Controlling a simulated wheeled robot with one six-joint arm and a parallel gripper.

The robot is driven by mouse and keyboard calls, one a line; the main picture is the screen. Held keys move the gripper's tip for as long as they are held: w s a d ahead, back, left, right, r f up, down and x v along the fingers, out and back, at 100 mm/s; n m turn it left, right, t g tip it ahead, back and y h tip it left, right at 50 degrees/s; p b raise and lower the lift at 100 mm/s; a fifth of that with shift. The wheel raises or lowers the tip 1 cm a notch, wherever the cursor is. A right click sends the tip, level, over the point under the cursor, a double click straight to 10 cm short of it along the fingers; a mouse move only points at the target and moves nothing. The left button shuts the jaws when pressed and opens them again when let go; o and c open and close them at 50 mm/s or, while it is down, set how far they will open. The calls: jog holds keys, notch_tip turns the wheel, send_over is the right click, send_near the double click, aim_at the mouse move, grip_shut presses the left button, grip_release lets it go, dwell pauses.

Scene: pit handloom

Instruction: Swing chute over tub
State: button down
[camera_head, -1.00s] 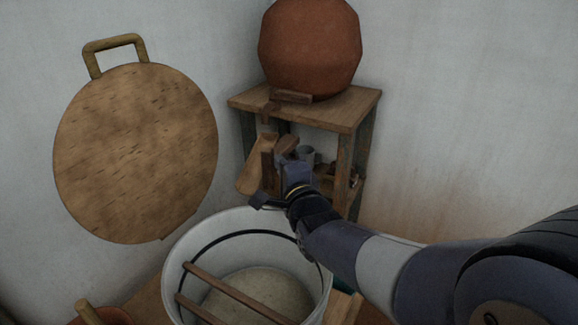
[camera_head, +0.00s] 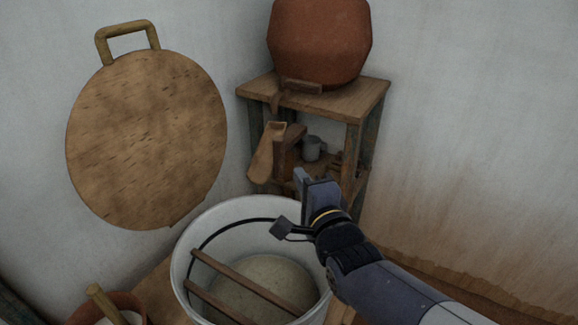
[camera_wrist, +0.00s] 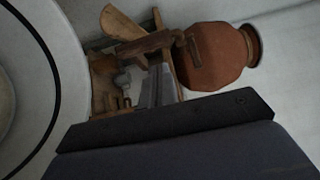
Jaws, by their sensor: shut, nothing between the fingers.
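The wooden chute (camera_head: 266,156) hangs tilted at the left front of the shelf, with its lower end just above the tub's far rim in the head view. Whether it overhangs the tub I cannot tell. It also shows at the top of the wrist view (camera_wrist: 120,24). The white tub (camera_head: 185,262) stands below, with two wooden slats across it and pale contents. My gripper (camera_head: 300,176) is shut and empty, right of the chute and apart from it in the head view. In the wrist view my gripper (camera_wrist: 155,88) points toward the shelf.
A reddish clay pot (camera_head: 320,45) sits on top of the wooden shelf (camera_head: 345,98). A grey cup (camera_head: 312,148) stands inside the shelf. A reddish bowl (camera_head: 135,302) is at the lower left.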

aim_at(276, 151)
jog(key=shift+s+d, duration=0.65)
jog(key=shift+s, duration=0.3)
jog(key=shift+y, duration=0.3)
jog(key=shift+s+a+b+x, duration=0.1)
jog(key=shift+a+x, duration=0.2)
jog(key=shift+x, duration=1.4)
jog(key=shift+s+a+b+x, duration=0.15)
jog(key=shift+a+x, duration=0.15)
jog(key=shift+x, duration=1.45)
jog(key=shift+s+a+b+x, duration=0.1)
jog(key=shift+a+x, duration=0.2)
jog(key=shift+x, duration=1.4)
jog(key=shift+f, duration=0.15)
